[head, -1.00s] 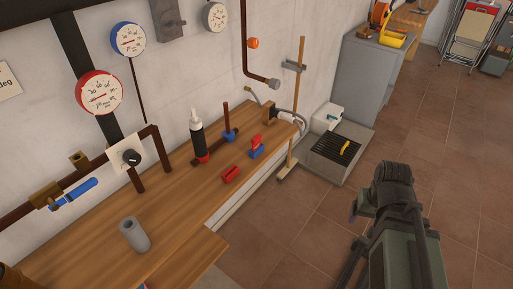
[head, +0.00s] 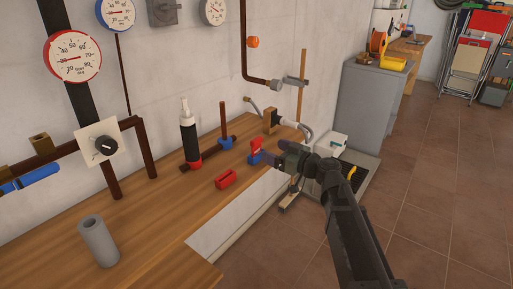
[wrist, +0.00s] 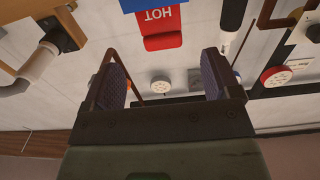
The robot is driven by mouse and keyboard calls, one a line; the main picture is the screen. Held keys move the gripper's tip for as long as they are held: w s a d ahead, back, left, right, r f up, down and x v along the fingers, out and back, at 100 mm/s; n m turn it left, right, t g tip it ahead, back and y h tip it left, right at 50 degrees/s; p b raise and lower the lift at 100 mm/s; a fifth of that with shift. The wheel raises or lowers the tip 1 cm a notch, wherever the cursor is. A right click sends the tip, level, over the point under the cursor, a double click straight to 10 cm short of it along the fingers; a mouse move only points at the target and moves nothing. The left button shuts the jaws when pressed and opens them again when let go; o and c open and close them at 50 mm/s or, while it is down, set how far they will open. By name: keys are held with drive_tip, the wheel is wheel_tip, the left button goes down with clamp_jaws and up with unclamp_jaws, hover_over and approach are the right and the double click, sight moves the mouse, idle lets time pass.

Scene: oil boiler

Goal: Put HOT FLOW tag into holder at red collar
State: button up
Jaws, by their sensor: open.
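The red HOT tag (head: 256,145) stands upright in the blue holder (head: 254,158) on the bench. In the wrist view the tag (wrist: 162,27) shows upside down, with HOT readable and the blue holder (wrist: 150,4) at the top edge. My gripper (head: 281,154) is just right of the tag in the head view. In the wrist view my gripper (wrist: 159,62) is open and empty, its fingers apart, with the tag beyond the fingertips. The red holder (head: 226,179) stands empty-looking on the bench, in front of the red collar (head: 193,164) on the pipe.
A black and white bottle-like cylinder (head: 188,135) rises by the red collar. A blue collar (head: 226,142) with a brown upright stub is behind the blue holder. A grey cylinder (head: 98,241) stands at the front left. The wooden bench (head: 165,225) has clear room at the front.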

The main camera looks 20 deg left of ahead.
sight(259, 144)
drive_tip(key=x, duration=0.7)
drive_tip(key=shift+a+f, duration=0.15)
drive_tip(key=shift+a, duration=0.25)
drive_tip(key=c, duration=1)
wheel_tip(259, 144, up, 20)
drive_tip(key=p, duration=2)
drive_tip(key=shift+s+f, duration=0.1)
